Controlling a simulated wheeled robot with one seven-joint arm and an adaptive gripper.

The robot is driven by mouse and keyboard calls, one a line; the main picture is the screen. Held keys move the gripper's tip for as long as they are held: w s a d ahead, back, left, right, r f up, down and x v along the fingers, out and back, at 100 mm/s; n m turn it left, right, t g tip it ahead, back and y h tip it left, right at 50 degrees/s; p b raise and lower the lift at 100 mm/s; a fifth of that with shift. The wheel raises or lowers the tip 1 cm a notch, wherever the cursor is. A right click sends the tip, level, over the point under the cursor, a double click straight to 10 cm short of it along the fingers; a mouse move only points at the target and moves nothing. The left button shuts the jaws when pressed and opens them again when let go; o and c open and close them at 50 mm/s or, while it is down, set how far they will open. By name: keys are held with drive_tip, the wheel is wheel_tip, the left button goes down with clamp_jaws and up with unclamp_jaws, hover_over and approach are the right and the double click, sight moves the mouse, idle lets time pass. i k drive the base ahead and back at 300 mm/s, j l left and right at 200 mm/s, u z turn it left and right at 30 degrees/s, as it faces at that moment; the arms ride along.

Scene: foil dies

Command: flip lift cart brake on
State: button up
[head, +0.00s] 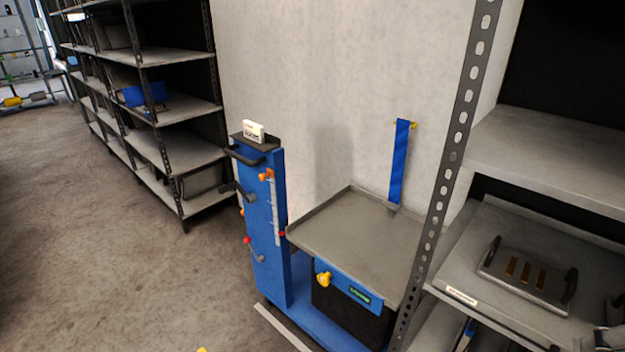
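The lift cart (265,225) stands in the middle against the pale wall, with a blue column and a grey platform (350,228). On the column are a black push handle (247,156), a dark lever (236,188), an orange-knobbed part (266,176) and a red-knobbed lever (253,248) lower down. A yellow knob (323,279) sits on the front below the platform, beside a small green display (360,296). I cannot tell for certain which control is the brake or how it is set. My gripper cannot be made out in the head view.
A dark shelf rack (162,105) stands at the back left. A nearer rack's perforated post (458,130) partly hides the cart's right side. Its shelf holds a die plate (525,278) with dark handles. The concrete floor (110,240) left of the cart is clear.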

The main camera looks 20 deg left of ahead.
sight(247, 240)
drive_tip(key=u, duration=1.3)
drive_tip(key=i+u, duration=0.3)
drive_tip(key=i, duration=1.7)
drive_tip(key=j, duration=0.1)
